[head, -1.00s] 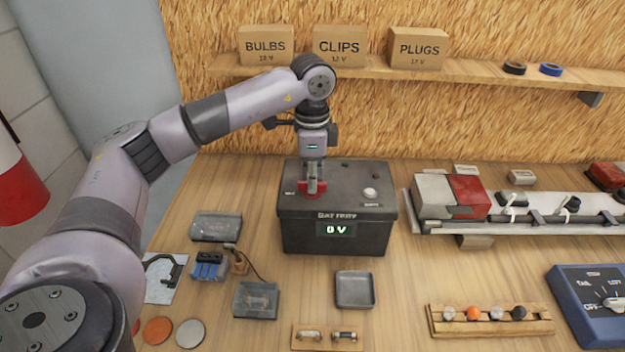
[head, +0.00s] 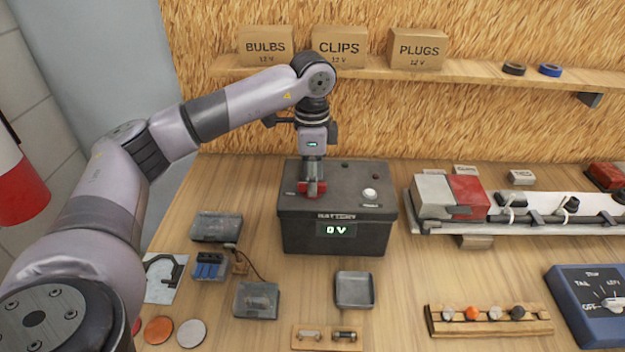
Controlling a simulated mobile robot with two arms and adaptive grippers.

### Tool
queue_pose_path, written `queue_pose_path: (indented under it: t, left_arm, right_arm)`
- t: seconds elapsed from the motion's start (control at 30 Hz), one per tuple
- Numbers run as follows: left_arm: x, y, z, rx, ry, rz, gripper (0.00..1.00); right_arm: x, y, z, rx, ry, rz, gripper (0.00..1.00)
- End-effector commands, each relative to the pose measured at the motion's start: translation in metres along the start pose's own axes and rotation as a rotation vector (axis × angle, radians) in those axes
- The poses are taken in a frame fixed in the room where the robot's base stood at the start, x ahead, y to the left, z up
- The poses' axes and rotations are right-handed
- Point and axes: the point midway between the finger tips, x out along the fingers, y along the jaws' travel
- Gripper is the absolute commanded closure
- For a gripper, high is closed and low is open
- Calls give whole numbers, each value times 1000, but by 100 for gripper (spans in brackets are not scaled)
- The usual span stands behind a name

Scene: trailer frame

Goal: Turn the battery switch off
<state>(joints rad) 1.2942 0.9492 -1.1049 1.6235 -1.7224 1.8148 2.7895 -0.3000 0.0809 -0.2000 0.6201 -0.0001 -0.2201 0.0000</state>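The black battery box (head: 300,232) stands on the bench, and its front display (head: 337,230) reads 0 V. A red battery switch (head: 304,188) is on the left of its top face. My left gripper (head: 313,190) points down at the switch, with its fingers at the red handle. The fingers look close together, but the arm and the small scale hide whether they grip the handle or only touch it. A white round knob (head: 370,193) is on the right of the box top. My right gripper is not in view.
A frame rail (head: 530,222) with red and grey lamps lies to the right. A blue tester (head: 590,300) stands at the lower right. Small trays (head: 355,290) and parts lie in front of the battery. A shelf (head: 480,72) with boxes runs behind.

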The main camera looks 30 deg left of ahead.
Motion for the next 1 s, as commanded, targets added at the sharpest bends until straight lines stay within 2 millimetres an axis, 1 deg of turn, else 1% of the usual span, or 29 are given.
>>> queue_pose_path:
  t: [0.03, 0.1, 0.6, 1.0]
  left_arm:
    - [-8, 0, 0, 0, 1, -1, 65]
    - [-14, 0, 0, 0, 1, 0, 65]
    - [-52, 0, 0, 0, 1, 0, 65]
    - [-53, 0, 0, 0, 0, 0, 65]
  right_arm:
    - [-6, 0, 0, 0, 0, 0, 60]
    - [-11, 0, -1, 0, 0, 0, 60]
    - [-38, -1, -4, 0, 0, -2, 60]
    - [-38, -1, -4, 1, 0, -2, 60]
